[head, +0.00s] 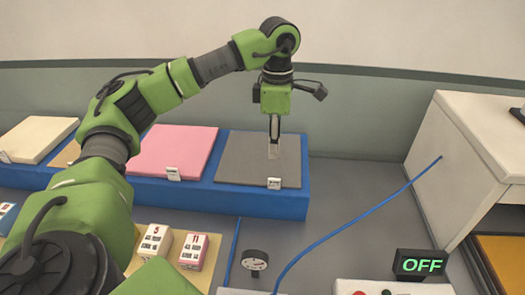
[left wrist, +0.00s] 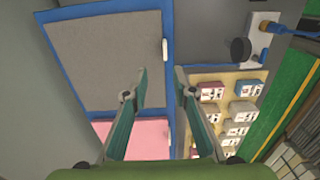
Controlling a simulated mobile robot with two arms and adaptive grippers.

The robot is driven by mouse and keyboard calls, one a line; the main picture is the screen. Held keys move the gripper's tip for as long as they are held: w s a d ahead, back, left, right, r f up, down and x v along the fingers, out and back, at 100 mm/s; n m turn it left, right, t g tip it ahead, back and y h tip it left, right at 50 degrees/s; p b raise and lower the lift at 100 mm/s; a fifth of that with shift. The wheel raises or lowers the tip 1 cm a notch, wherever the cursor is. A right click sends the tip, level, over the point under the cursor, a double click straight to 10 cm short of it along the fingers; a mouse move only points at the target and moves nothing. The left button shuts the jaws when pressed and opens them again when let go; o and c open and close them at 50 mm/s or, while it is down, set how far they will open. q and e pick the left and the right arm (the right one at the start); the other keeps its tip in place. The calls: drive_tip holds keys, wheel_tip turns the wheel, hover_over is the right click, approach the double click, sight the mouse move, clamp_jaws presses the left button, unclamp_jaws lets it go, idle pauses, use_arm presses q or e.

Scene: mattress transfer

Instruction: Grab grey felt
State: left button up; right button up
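The grey felt (head: 240,158) is a flat square sheet at the right end of a blue platform, with a small white tag at its front edge. It also shows in the left wrist view (left wrist: 105,60), at upper left. My left gripper (head: 274,146) points down over the felt in the head view. In the left wrist view its two fingers (left wrist: 161,72) are apart with nothing between them. I cannot tell whether the fingertips touch the felt. My right gripper is in neither view.
The blue platform (head: 262,205) also holds a pink sheet (head: 175,150) and a cream sheet (head: 38,138). Numbered blocks (head: 193,250), a gauge (head: 255,260) and a blue cable (head: 350,218) lie in front. A white cabinet (head: 435,150) stands right. An "OFF" display (head: 421,264) is at lower right.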

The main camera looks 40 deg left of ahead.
use_arm(q)
drive_tip(key=p, duration=0.1)
hover_over(275, 179)
drive_tip(key=f, duration=0.5)
drive_tip(key=shift+w+a+f, duration=0.15)
drive_tip(key=shift+a+f, duration=0.15)
drive_tip(key=shift+a, duration=0.1)
drive_tip(key=shift+f, duration=0.25)
drive_tip(key=shift+d+f+p, duration=0.1)
drive_tip(key=shift+f+p, duration=0.15)
drive_tip(key=shift+p, duration=0.15)
drive_tip(key=f+p, duration=0.2)
drive_tip(key=f, duration=0.1)
drive_tip(key=shift+s+d+f, duration=0.2)
drive_tip(key=shift+d+f, duration=0.05)
drive_tip(key=shift+d, duration=0.1)
drive_tip(key=shift+f, duration=0.6)
clamp_jaws()
